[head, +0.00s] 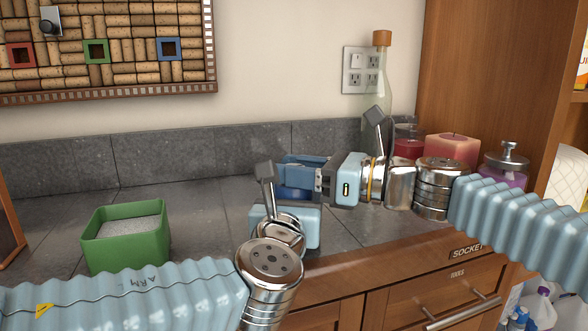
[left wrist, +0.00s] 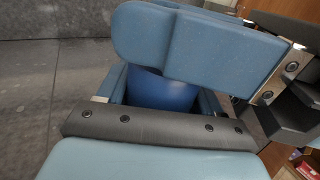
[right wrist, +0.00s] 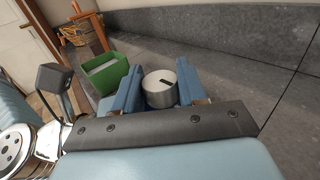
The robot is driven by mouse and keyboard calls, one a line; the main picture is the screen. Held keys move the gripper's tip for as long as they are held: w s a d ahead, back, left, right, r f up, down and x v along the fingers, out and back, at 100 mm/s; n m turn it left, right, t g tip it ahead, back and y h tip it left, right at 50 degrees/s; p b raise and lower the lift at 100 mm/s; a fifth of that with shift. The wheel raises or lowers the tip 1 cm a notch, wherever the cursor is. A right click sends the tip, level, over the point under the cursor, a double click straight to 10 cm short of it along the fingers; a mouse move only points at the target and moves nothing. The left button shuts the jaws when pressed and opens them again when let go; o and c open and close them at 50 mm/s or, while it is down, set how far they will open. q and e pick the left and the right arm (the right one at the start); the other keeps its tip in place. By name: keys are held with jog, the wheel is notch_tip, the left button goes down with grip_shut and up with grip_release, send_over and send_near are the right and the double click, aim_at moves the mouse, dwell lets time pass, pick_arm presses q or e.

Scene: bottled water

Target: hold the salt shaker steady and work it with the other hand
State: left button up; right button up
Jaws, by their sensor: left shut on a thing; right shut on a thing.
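The salt shaker shows as a blue body (head: 294,193) low between my grippers in the head view, mostly covered by them. In the left wrist view the blue body (left wrist: 162,91) sits between the fingers of my left gripper (left wrist: 165,85), which is shut on it. In the right wrist view a silver round top with a dark slot (right wrist: 159,88) sits between the fingers of my right gripper (right wrist: 158,90), shut on it. In the head view my right gripper (head: 298,167) is just above the left one. The join between top and body is hidden.
A green square container (head: 127,239) with white grains stands at the left on the grey counter (head: 200,215). A bottle (head: 379,90), a pink candle (head: 452,150) and a jar (head: 505,165) stand at the back right. The counter's wooden front edge is close.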

pick_arm(q)
jog(key=shift+d, duration=0.1)
pick_arm(e)
jog(key=shift+m+t+h, duration=0.4)
jog(key=shift+m+t, duration=0.2)
jog(key=shift+t, duration=0.3)
jog(key=shift+d+t, duration=0.1)
jog(key=shift+t, duration=0.2)
jog(key=o, duration=1)
jog(key=shift+c, duration=0.2)
jog(key=v, duration=1.2)
jog(key=shift+r, duration=0.2)
